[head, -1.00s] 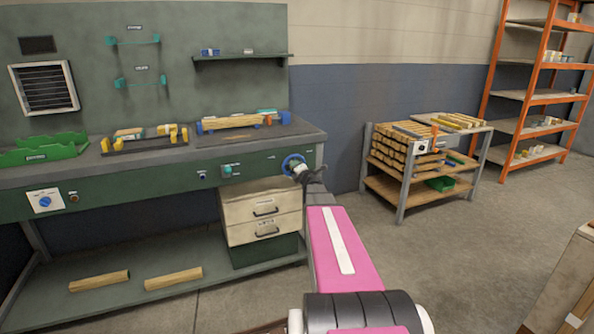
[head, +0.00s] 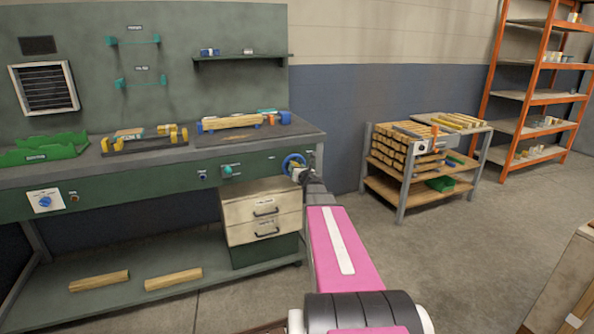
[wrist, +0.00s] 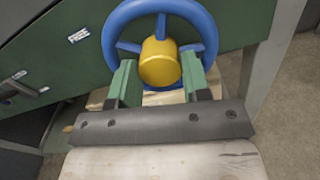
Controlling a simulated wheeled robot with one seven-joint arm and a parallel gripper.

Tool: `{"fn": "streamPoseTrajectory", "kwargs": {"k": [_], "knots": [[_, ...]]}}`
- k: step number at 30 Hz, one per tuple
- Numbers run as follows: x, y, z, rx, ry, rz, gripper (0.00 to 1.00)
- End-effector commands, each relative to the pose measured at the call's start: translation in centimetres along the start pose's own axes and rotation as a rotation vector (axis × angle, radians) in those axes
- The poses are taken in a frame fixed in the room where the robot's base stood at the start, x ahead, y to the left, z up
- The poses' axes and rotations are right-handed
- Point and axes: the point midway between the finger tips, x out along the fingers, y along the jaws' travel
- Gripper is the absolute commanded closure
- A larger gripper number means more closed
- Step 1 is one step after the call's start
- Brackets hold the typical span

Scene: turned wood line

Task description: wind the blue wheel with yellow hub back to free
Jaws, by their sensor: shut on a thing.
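The blue wheel (wrist: 207,32) fills the upper middle of the wrist view, with its yellow hub (wrist: 160,62) at the centre. In the head view the wheel (head: 290,161) stands on the front of the green bench near its right end. My gripper (wrist: 160,84) has its two green fingers on either side of the hub, inside the wheel's rim, shut on the hub. In the head view my gripper (head: 299,174) is small and partly covers the wheel's lower right.
The bench (head: 120,167) carries a green tray (head: 45,148) and wooden pieces in holders. A drawer unit (head: 262,212) stands below, left of the wheel. A slatted wood cart (head: 410,165) and an orange shelf rack (head: 540,95) stand right. The floor between is clear.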

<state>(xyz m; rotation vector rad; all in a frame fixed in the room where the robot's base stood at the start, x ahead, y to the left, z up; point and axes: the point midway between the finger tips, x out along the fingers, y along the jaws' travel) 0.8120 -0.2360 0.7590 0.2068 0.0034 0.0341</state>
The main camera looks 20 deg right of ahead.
Motion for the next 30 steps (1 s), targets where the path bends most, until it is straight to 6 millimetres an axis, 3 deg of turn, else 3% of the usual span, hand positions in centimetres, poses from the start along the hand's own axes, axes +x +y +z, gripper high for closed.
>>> {"fn": "streamPoseTrajectory", "kwargs": {"k": [15, 30], "knots": [[0.06, 0.01, -0.05, -0.365, 0.001, 0.000, 0.80], [0.06, 0.02, -0.04, -0.450, 0.001, 0.000, 0.80]]}}
